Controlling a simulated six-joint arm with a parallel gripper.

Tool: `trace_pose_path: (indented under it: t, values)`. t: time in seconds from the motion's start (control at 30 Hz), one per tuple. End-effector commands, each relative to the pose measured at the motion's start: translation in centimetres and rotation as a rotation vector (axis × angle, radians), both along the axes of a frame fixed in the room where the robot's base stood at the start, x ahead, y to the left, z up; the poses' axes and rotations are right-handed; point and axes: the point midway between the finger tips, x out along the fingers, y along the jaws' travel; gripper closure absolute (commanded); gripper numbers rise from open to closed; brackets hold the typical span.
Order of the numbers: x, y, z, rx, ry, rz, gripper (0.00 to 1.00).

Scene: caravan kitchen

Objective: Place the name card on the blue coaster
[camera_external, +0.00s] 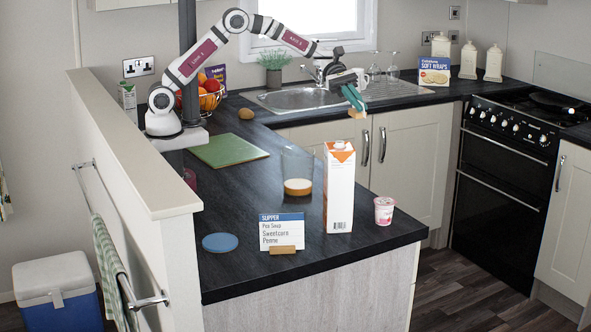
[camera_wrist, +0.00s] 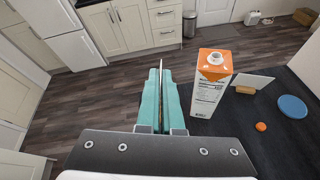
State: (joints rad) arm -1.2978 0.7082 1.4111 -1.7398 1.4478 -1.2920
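The blue coaster (camera_external: 220,243) lies flat and bare near the left front of the dark counter. It also shows at the right of the wrist view (camera_wrist: 293,108). My gripper (camera_external: 354,99), with teal fingers, is up near the sink side, well away from the coaster. In the wrist view its fingers (camera_wrist: 161,95) are closed around a thin piece seen edge-on, seemingly the name card. A tan wooden block (camera_external: 357,114) shows at the fingertips, apparently its foot. The card's face is hidden.
A standing menu card (camera_external: 281,230) in a wooden foot is right of the coaster. A tall carton (camera_external: 339,190), a glass (camera_external: 297,170) and a pink yogurt pot (camera_external: 384,210) stand nearby. A green board (camera_external: 228,150) lies near my base. A raised wall edges the counter's left.

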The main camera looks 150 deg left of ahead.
Motion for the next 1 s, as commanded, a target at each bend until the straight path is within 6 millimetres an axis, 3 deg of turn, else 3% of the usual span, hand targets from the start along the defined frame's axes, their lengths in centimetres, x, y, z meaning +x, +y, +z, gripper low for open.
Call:
trace_pose_path:
  t: [0.17, 0.37, 0.57, 0.67, 0.8, 1.0]
  values:
    - [0.0, 0.0, 3.7, 0.002, -0.002, 0.001, 1.00]
    - [2.0, -3.5, 3.7, 0.000, 0.005, -0.085, 1.00]
    - [4.4, -8.9, 3.8, 0.002, 0.011, -0.211, 1.00]
    - [5.8, -12.9, 3.8, 0.004, 0.014, -0.306, 1.00]
    - [7.2, -20.5, 3.8, 0.004, 0.017, -0.478, 1.00]
    - [6.9, -31.0, 3.7, 0.005, 0.014, -0.720, 1.00]
